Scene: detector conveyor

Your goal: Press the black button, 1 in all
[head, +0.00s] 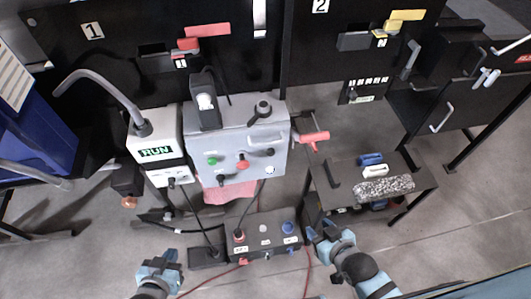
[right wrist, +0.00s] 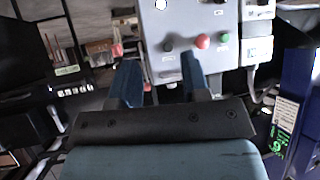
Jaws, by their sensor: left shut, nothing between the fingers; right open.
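A grey control box (head: 230,135) stands in the middle of the head view. Its front carries a green button (head: 212,160), a red button (head: 242,163) and a black button (head: 268,152). In the right wrist view the black button (right wrist: 167,46) sits left of the red button (right wrist: 203,41), beyond my fingers. My left gripper (head: 160,258) is shut and empty, low in the head view, well apart from the box. My right gripper (head: 325,236) is open and empty, right of the small pedestal; its blue fingers also show in the right wrist view (right wrist: 159,72). Neither touches the black button.
A dark pedestal (head: 264,238) with red and blue buttons stands below the box. Cables hang between them. A white RUN unit (head: 156,150) adjoins the box's left side. A black cart (head: 422,182) with small items stands at right. A blue cabinet (head: 38,135) is at left.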

